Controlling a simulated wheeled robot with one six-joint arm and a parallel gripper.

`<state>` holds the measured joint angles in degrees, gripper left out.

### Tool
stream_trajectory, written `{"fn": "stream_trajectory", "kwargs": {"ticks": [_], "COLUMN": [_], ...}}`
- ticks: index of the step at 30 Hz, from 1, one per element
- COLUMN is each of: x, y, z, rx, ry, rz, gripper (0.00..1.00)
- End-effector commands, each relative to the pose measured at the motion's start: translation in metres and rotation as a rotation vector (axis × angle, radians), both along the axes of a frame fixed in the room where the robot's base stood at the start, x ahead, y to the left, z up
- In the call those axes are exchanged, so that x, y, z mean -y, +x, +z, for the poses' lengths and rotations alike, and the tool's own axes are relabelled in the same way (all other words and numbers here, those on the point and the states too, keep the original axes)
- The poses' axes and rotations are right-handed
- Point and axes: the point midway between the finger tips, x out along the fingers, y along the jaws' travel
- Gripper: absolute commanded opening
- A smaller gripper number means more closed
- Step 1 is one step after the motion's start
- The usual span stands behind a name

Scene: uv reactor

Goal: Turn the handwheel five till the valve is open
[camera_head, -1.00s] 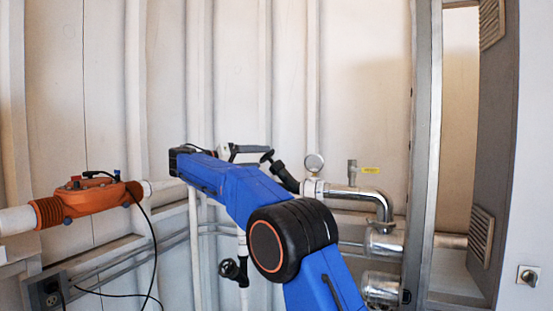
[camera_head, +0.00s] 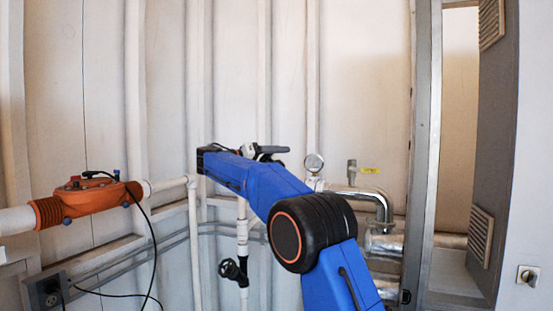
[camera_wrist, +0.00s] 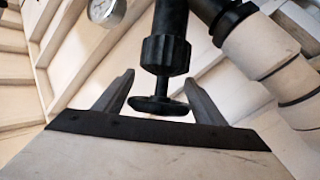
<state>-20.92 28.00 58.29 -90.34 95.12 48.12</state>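In the wrist view a black handwheel (camera_wrist: 160,105) on a short stem hangs from a black valve body (camera_wrist: 167,50). My gripper (camera_wrist: 160,90) is open, with one grey finger on each side of the handwheel. Gaps show between the wheel and both fingers, so it is not gripped. In the head view my gripper (camera_head: 270,151) is seen small beyond my blue arm, and the arm hides most of that valve. I cannot read a number on any wheel.
Another black handwheel (camera_head: 230,269) sits on a white vertical pipe, lower left. An orange unit (camera_head: 92,198) is on the left.

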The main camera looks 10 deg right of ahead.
Motion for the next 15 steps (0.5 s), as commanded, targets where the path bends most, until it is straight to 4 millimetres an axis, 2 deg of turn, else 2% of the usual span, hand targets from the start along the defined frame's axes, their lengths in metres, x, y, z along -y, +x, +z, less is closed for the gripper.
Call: {"fn": "stream_trajectory", "kwargs": {"ticks": [1, 3, 15], "x": [-0.0001, -0.0001, -0.0007], "y": [0.0, 0.0, 0.0011], "z": [-0.0001, -0.0001, -0.0011], "rx": [0.0, 0.0, -0.033], "ry": [0.0, 0.0, 0.025], "rz": [0.0, 0.0, 0.042], "gripper": [0.51, 0.36, 0.36]}}
